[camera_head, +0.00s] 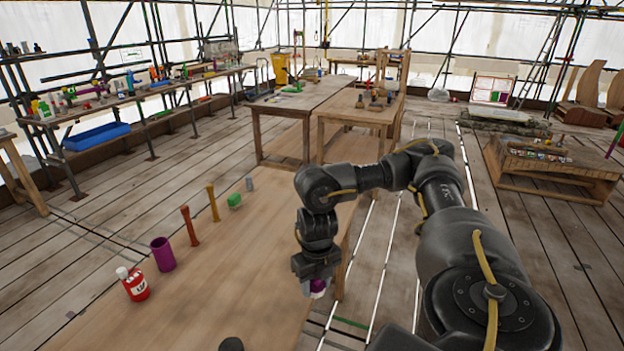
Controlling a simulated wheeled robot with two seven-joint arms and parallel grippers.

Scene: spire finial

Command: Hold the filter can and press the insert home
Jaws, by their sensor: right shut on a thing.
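My right gripper (316,280) points down over the right edge of the near table. It is shut on a small purple and white thing (318,288), mostly hidden by the gripper. I cannot tell whether this is the insert or the filter can. A purple open-topped cylinder (162,254), which may be the filter can, stands upright on the table's left side, well apart from my right gripper. My left gripper is not in view; only a dark rounded part shows at the bottom edge.
The wooden table (240,280) has a bare middle. Along its left side stand a red and white bottle (134,285), two brown spindle-like pieces (190,226) (213,203), a green block (234,201) and a grey cylinder (249,184). Cluttered benches (345,110) stand behind.

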